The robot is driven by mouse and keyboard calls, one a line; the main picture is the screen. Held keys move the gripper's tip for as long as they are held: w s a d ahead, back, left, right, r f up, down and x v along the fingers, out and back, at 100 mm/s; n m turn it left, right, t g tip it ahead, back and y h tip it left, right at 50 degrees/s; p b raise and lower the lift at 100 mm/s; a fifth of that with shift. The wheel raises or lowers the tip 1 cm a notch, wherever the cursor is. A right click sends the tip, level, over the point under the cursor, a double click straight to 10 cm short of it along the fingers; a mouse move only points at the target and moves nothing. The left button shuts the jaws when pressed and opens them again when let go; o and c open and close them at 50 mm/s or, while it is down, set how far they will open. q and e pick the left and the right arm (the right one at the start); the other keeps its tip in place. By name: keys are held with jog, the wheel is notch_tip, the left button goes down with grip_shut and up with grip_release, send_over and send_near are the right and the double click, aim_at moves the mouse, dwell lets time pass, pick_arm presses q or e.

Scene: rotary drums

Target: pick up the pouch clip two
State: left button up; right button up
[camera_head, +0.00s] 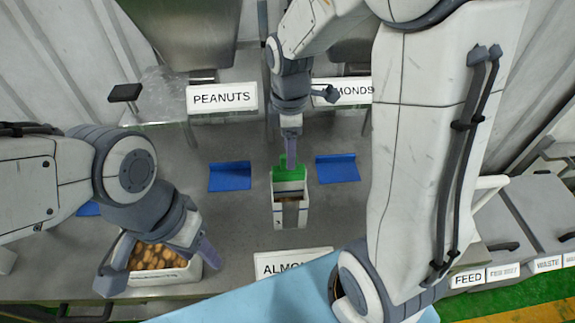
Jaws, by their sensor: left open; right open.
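I cannot tell for sure which thing is pouch clip two. Two flat blue pieces lie on the grey table, one left of centre (230,176) and one right of centre (337,168). A third blue piece (88,208) is mostly hidden by my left arm. My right gripper (291,154) is seen edge-on, open, pointing down at a green piece (280,173) at the back of a narrow white box (290,213). Whether they touch is unclear. My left gripper (158,266) is open above a white bin (150,276) of brown nuts, with its fingers spread.
A PEANUTS sign (222,97) and a partly covered ALMONDS sign (352,91) stand at the back. Another sign (280,265) stands in front. Bins labelled FEED (467,280) and WASTE (547,264) are at right.

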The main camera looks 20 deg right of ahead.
jog(key=shift+a+f+p, duration=0.1)
jog(key=shift+f+p, duration=0.55)
jog(key=shift+f, duration=2.05)
grip_shut()
